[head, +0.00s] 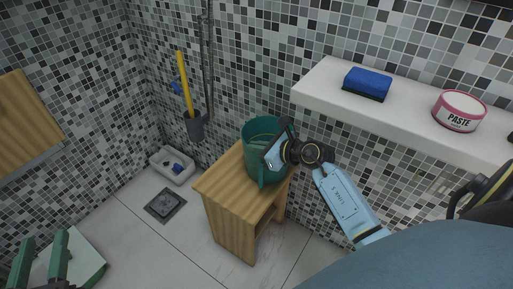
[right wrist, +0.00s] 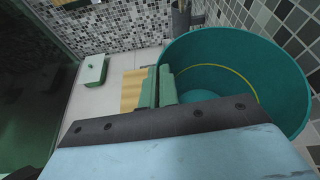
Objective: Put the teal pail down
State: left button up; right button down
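The teal pail (head: 262,172) is upright over the top of the wooden stool (head: 226,190). I cannot tell whether its base touches the stool. My right gripper (head: 272,152) is at the pail's upper right side. In the right wrist view its green fingers (right wrist: 158,88) are close together at the rim of the pail (right wrist: 285,85), one inside and one outside, shut on the wall. The pail's inside looks empty apart from a yellow line. My left gripper (head: 41,260) is open and empty at the lower left, away from the pail.
A white shelf (head: 325,90) on the right holds a blue sponge (head: 367,84) and a pink paste tub (head: 459,111). A grey holder (head: 194,126) with a yellow handle is on the wall. A small white tray (head: 172,168) and a drain (head: 165,205) are on the floor. The stool's front top is bare.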

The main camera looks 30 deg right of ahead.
jog(key=c, duration=2.1)
grip_release()
jog(key=shift+f, duration=0.1)
jog(key=o, duration=0.4)
pick_arm(q)
jog(key=shift+r, duration=0.25)
